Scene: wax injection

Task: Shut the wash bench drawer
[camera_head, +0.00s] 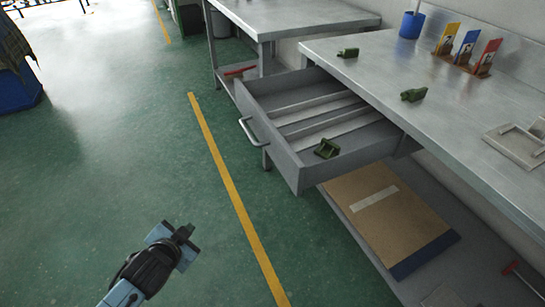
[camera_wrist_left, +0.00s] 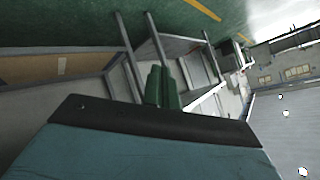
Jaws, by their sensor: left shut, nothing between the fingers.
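The wash bench drawer (camera_head: 285,154) stands pulled out from under the metal bench top (camera_head: 385,72), over the floor. Its front carries a bar handle (camera_head: 248,131). Inside are light slats and a small green part (camera_head: 327,149) near the front right corner. My left gripper (camera_head: 183,232) is low in the head view, in front of the drawer and to its left, over the floor, clear of the handle. It is shut and empty; its two fingers lie together in the left wrist view (camera_wrist_left: 160,86). My right gripper is not in view.
Two green parts (camera_head: 348,53) (camera_head: 413,95) lie on the bench top. A blue cup (camera_head: 411,25) and coloured holders (camera_head: 467,47) stand at its back. A brown board (camera_head: 375,212) lies on the lower shelf. The green floor (camera_head: 120,150) is clear before the drawer.

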